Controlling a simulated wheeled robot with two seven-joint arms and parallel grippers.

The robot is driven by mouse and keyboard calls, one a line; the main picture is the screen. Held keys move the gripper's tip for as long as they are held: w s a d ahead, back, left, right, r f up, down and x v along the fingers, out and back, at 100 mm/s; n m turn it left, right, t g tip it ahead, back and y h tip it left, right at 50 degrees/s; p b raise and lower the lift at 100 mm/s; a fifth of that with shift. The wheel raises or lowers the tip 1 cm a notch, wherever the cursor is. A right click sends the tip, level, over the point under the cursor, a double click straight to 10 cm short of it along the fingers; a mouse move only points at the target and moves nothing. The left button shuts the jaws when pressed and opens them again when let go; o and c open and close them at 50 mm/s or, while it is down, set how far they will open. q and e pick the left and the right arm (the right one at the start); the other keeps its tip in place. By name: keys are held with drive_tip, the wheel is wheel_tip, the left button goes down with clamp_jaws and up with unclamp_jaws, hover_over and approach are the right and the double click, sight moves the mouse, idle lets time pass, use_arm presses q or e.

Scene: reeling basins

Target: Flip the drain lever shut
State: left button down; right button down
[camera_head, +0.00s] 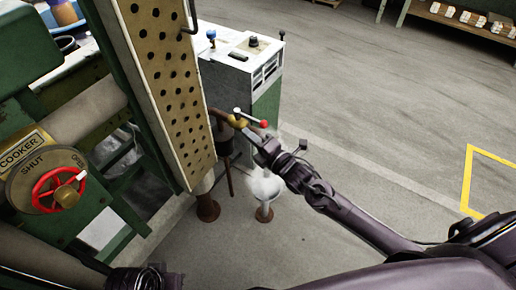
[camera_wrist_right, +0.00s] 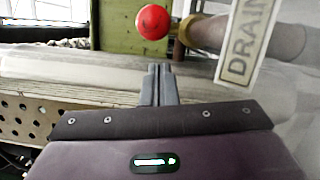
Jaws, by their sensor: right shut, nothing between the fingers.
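The drain lever (camera_head: 252,119) is a thin metal handle with a red ball (camera_head: 264,124) at its end, mounted on a brass valve (camera_head: 237,121) on a pipe. The red ball also shows in the right wrist view (camera_wrist_right: 153,22), just beyond my fingertips. A DRAIN tag (camera_wrist_right: 248,42) hangs beside it there. My right gripper (camera_wrist_right: 158,70) is shut and empty, its fingertips below the ball in that view and apart from it. In the head view my right gripper (camera_head: 260,142) is just below the lever. A dark part at the bottom left may be my left gripper (camera_head: 147,278); its fingers are unclear.
A perforated panel (camera_head: 170,85) stands left of the valve. A cooker handwheel (camera_head: 59,190) with a red rim is at far left. A white-and-green cabinet (camera_head: 240,70) stands behind. A steaming funnel-like stand (camera_head: 264,211) is below my right gripper. Floor at right is open.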

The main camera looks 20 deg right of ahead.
drive_tip(key=shift+w+d+r, duration=0.15)
drive_tip(key=shift+w+d, duration=0.25)
drive_tip(key=shift+d, duration=0.15)
drive_tip(key=shift+w+d+r, duration=0.1)
drive_tip(key=shift+w+d, duration=0.25)
drive_tip(key=shift+d, duration=0.2)
